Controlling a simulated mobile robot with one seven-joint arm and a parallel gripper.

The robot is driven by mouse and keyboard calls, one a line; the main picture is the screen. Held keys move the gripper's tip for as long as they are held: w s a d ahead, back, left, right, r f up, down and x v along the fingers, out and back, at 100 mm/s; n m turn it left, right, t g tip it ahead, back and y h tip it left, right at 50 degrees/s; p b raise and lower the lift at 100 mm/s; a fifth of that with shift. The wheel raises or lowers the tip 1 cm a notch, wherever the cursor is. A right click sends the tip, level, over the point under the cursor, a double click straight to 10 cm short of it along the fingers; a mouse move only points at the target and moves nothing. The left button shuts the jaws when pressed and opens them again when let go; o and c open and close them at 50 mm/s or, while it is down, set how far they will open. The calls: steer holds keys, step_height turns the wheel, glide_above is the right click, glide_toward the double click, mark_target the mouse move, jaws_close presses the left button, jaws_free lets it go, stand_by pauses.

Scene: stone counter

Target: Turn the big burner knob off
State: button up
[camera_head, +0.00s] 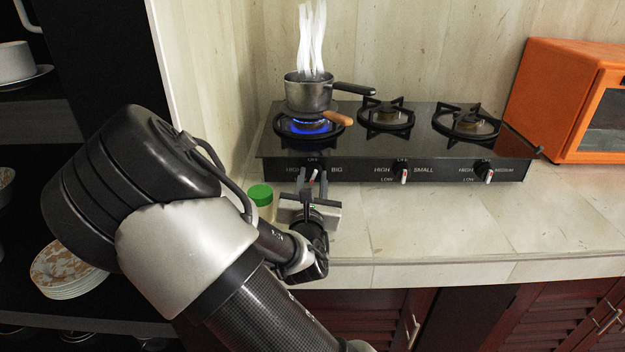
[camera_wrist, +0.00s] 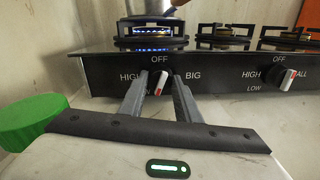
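The big burner knob (camera_head: 314,175) is at the left of the stove's front panel, between the HIGH and BIG labels. In the wrist view the big burner knob (camera_wrist: 160,84) shows a white-and-red pointer, slanted and turned away from OFF. Blue flame (camera_head: 308,126) burns on the left burner, under a steaming pot (camera_head: 309,95). My gripper (camera_head: 312,186) is at the panel in front of this knob. In the wrist view my gripper (camera_wrist: 160,80) has its fingers apart, one on each side of the knob. Whether they touch it is unclear.
A green-lidded jar (camera_head: 261,196) stands just left of my gripper; its lid (camera_wrist: 32,118) shows at the wrist view's left. The small knob (camera_head: 403,174) and medium knob (camera_head: 486,172) are farther right. An orange oven (camera_head: 552,105) stands right. The front counter (camera_head: 450,220) is clear.

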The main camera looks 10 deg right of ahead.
steer(key=c, duration=0.3)
steer(key=shift+m, duration=0.4)
steer(key=shift+r+m+p, duration=0.1)
steer(key=shift+m+p, duration=0.6)
steer(key=shift+m, duration=0.2)
steer(key=shift+m+p, duration=0.5)
steer(key=shift+m, duration=1.2)
steer(key=o, duration=1)
steer(key=shift+o, duration=0.2)
